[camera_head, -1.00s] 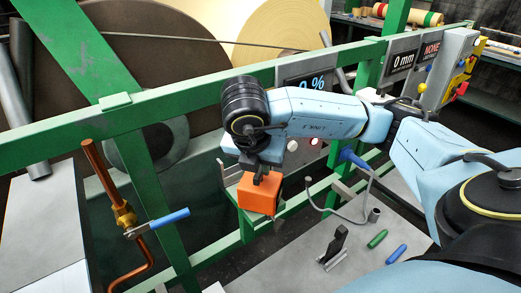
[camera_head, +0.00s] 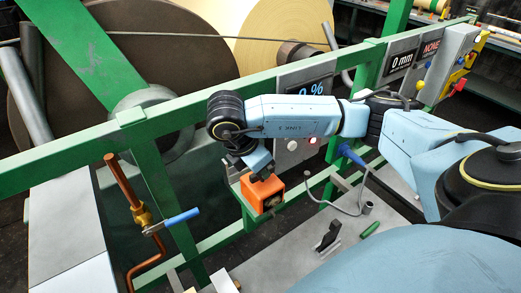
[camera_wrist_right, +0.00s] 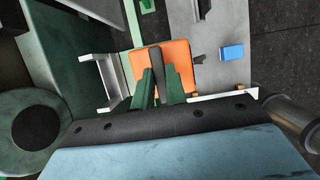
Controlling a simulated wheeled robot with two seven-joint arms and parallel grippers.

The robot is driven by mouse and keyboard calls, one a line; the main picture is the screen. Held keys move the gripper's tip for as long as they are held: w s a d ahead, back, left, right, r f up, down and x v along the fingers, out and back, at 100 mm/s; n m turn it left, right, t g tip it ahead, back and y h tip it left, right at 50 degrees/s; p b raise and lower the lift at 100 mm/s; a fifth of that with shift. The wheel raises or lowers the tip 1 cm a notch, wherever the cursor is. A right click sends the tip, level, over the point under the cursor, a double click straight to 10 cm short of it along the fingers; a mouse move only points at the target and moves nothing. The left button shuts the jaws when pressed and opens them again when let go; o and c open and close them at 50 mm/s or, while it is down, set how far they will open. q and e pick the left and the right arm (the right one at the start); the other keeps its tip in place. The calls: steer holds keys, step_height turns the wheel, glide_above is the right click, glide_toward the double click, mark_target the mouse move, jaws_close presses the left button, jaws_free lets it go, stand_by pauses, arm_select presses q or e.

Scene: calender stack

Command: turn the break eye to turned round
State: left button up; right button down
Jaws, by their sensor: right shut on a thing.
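The break eye appears to be the orange box (camera_head: 262,192) on a green bracket below the green rail. A dark round spot shows on its side facing the lower right. My right gripper (camera_head: 260,174) is over the top of the box. In the right wrist view, the gripper's green fingers (camera_wrist_right: 161,78) are shut on a dark upright piece (camera_wrist_right: 156,62) on the orange box (camera_wrist_right: 180,53). The arm hides part of the bracket and the box's back. My left gripper is not in view.
A copper pipe with a blue-handled valve (camera_head: 177,218) stands to the left. The green rail (camera_head: 190,107) and large rolls are behind. A lit percent display (camera_head: 311,88) is above the box. A grey table (camera_head: 290,262) with a black clip and green stick is in front.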

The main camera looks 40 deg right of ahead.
stand_by(0.4)
steer(key=c, duration=1.4)
jaws_free()
steer(key=shift+c, duration=0.2)
steer(key=shift+w+a+r, duration=0.1)
steer(key=shift+a+r, duration=0.1)
steer(key=shift+r, duration=0.4)
steer(key=p+v, duration=0.2)
steer(key=v, duration=1)
steer(key=shift+p, duration=0.3)
